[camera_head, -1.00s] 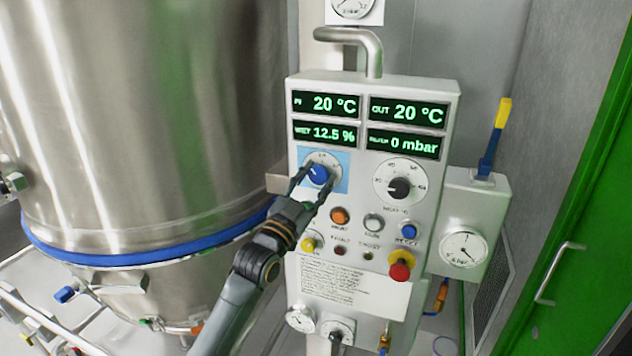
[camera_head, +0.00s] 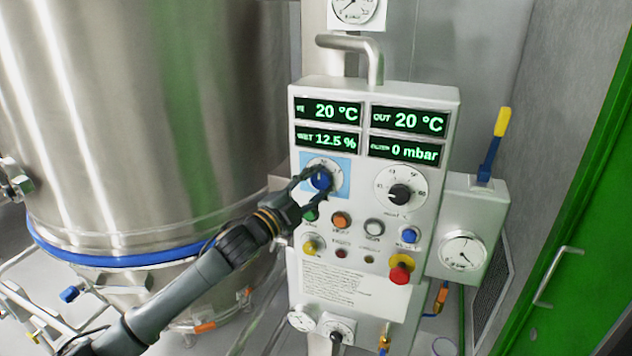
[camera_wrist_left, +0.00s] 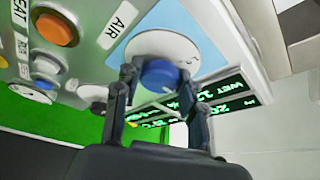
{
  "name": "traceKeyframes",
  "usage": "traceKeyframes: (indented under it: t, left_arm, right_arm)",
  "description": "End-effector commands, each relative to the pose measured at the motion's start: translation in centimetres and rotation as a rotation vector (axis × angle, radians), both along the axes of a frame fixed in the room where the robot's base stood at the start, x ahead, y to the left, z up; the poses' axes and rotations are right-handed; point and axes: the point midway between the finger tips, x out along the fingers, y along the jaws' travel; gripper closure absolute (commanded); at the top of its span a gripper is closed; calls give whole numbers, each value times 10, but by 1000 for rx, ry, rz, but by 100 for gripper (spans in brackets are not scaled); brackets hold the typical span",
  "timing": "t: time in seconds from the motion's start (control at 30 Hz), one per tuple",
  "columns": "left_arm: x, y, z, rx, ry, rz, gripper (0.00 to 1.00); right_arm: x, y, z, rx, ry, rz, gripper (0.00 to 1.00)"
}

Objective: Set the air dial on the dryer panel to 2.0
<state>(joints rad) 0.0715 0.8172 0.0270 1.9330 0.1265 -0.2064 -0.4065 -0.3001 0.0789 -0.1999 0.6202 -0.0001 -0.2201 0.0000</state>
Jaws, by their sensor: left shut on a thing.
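The dryer panel (camera_head: 443,200) is a white upright box with four green-lit displays. The air dial (camera_head: 321,179) is a blue knob on a round white scale with a light-blue square behind it, at the panel's upper left. My left gripper (camera_head: 318,184) comes from the lower left and is shut on the knob, one finger on each side. In the left wrist view, the blue air dial (camera_wrist_left: 159,75) sits between the fingertips, beside the "AIR" label. The dial's pointer and scale figures are too small and partly covered to read. My right gripper is not in view.
A second, black dial (camera_head: 399,194) is right of the air dial. Below are several coloured buttons and a red mushroom button (camera_head: 400,273). A large steel vessel (camera_head: 140,110) fills the left. A yellow-and-blue lever (camera_head: 494,140) stands at the right.

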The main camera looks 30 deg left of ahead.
Motion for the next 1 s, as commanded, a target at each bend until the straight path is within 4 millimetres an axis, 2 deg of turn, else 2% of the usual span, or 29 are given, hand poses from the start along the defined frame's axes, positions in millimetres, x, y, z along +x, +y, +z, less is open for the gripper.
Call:
traceKeyframes:
  t: [0.47, 0.5, 0.6, 1.0]
  left_arm:
    - [0, 0, 1, 14, 2, 1, 91]
    - [0, 0, 1, 14, 2, 1, 56]
    - [0, 0, 1, 13, 2, 1, 36]
    - [-3, 0, -1, 13, 4, 0, 36]
  right_arm:
    - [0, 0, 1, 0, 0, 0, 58]
    - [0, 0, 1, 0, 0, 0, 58]
    - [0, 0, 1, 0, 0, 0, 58]
    - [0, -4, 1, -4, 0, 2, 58]
